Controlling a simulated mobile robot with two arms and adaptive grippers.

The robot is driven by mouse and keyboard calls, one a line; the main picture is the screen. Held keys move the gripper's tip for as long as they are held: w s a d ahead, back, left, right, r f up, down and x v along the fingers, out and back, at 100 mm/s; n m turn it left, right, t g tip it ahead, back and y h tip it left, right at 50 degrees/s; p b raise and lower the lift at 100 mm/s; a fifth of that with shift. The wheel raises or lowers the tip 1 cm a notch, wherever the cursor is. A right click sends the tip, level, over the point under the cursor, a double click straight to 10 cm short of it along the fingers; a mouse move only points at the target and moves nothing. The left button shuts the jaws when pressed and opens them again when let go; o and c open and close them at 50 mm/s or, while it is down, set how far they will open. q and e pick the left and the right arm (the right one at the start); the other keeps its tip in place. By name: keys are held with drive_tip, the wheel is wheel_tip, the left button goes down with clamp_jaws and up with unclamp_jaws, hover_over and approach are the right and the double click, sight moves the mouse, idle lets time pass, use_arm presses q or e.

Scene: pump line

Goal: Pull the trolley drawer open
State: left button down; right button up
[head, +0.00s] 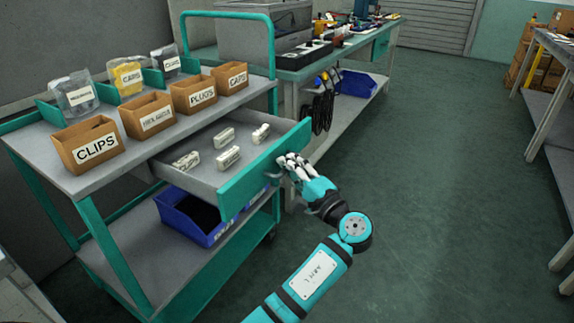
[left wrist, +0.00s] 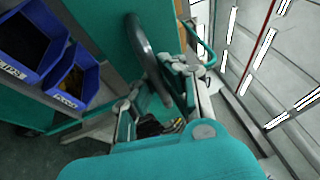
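The trolley (head: 125,160) stands at the left in the head view. Its drawer (head: 200,178) is pulled well out, with several small white labelled blocks (head: 229,157) inside. The teal drawer front (head: 245,183) faces my arm. My left gripper (head: 284,168) is at the drawer's handle (head: 270,176), with its fingers around it. In the left wrist view, the grey curved handle (left wrist: 150,58) runs between the fingers of the left gripper (left wrist: 157,92). The exact contact is partly hidden. My right gripper is not in view.
Open boxes, such as the CLIPS box (head: 90,146), stand on the trolley top. A blue bin (head: 195,218) sits on the lower shelf. A workbench (head: 305,62) is behind the trolley, and another table (head: 555,60) is at the right. The floor between is clear.

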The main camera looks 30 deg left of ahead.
use_arm(q)
drive_tip(key=shift+f, duration=0.25)
drive_tip(key=c, duration=1.4)
unclamp_jaws()
drive_tip(key=shift+a, duration=0.1)
drive_tip(key=shift+r, duration=0.15)
drive_tip(key=v, duration=0.7)
drive_tip(key=shift+s+d, duration=0.15)
drive_tip(key=shift+d, duration=0.1)
